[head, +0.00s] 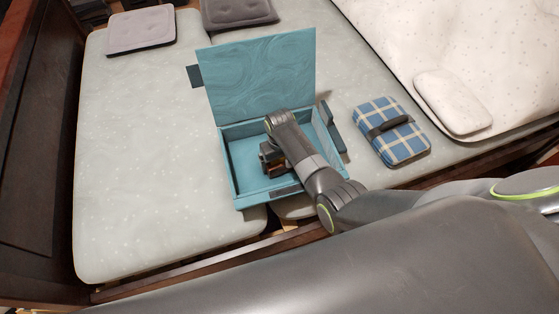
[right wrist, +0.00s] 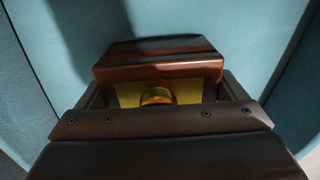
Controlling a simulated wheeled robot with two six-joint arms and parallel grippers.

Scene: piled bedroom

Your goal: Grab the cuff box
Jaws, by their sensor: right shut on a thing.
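The cuff box is a small brown wooden box (head: 276,170) inside an open teal box (head: 235,190). In the right wrist view it shows as a reddish-brown block (right wrist: 158,59) with a gold part (right wrist: 157,96) below it. My right gripper (head: 269,156) reaches down into the teal box and is shut on the cuff box. In the right wrist view the dark jaw parts (right wrist: 160,118) hide much of it. I cannot tell whether the cuff box touches the teal box's floor. My left gripper is out of view.
The teal box's lid (head: 262,75) stands up at the back, and its walls surround my gripper. A blue plaid case (head: 405,145) with a dark strap lies to the right. A pale cushion (head: 452,102) lies farther right. The mattress (head: 150,150) on the left is mostly clear.

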